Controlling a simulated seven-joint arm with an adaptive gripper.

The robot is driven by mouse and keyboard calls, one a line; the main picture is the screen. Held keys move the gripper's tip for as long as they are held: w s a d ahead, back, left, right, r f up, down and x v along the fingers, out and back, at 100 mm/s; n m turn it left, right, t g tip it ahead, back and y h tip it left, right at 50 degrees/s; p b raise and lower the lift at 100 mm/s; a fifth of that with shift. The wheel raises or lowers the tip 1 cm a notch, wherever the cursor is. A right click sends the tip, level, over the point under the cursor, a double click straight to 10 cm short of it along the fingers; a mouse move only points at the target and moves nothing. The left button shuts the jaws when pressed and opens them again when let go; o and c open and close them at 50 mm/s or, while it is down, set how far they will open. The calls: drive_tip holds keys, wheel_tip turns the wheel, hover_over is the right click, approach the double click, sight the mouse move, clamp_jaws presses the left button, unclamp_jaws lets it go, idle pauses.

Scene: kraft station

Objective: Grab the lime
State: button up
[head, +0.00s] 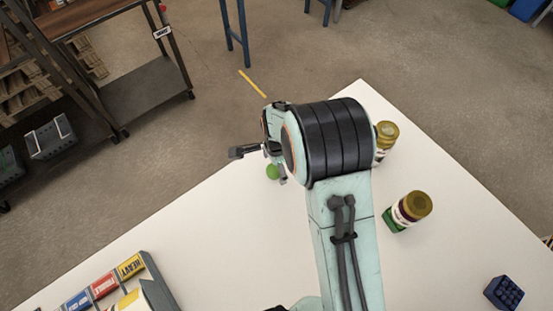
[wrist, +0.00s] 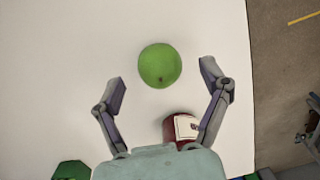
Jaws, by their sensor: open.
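The lime (wrist: 160,65) is a round green fruit on the white table. In the wrist view it lies just beyond my gripper (wrist: 162,82), roughly centred between the two spread fingers. The fingers do not appear to touch it. In the head view the lime (head: 272,172) is partly hidden by my gripper (head: 262,160), which is above or beside it near the table's far left edge. My gripper is open and empty.
A jar with a red and white label (wrist: 180,128) sits close to the right finger. A dark blue block (head: 503,292) lies front right; boxes (head: 105,285) stand front left. The white table (head: 215,235) is clear between.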

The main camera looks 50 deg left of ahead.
drive_tip(key=shift+f, duration=1.15)
drive_tip(key=c, duration=1.2)
drive_tip(key=shift+c, duration=0.2)
drive_tip(key=shift+r, duration=0.15)
